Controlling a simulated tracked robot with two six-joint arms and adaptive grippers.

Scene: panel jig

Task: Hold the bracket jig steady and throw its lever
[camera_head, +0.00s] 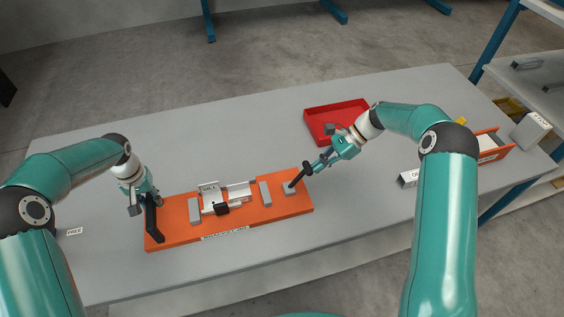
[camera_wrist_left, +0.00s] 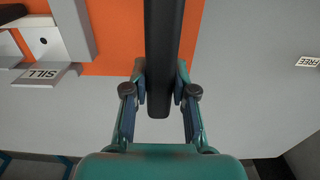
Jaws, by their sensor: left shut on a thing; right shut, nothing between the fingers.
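The orange bracket jig (camera_head: 238,220) lies on the grey table, its name label along the front edge. A black handle bar (camera_head: 154,218) runs across its left end. My left gripper (camera_head: 143,200) is shut on this handle; in the left wrist view the handle (camera_wrist_left: 164,40) stands between the fingers. At the jig's right end a dark lever (camera_head: 297,180) rises from a grey block (camera_head: 289,190), tilted right to a black knob (camera_head: 307,168). My right gripper (camera_head: 319,164) is shut and empty beside the knob; I cannot tell whether it touches it.
A silver bracket (camera_head: 214,196) with a "SILL" label sits mid-jig between grey blocks. A red tray (camera_head: 318,112) stands behind the jig. The table's back left is clear.

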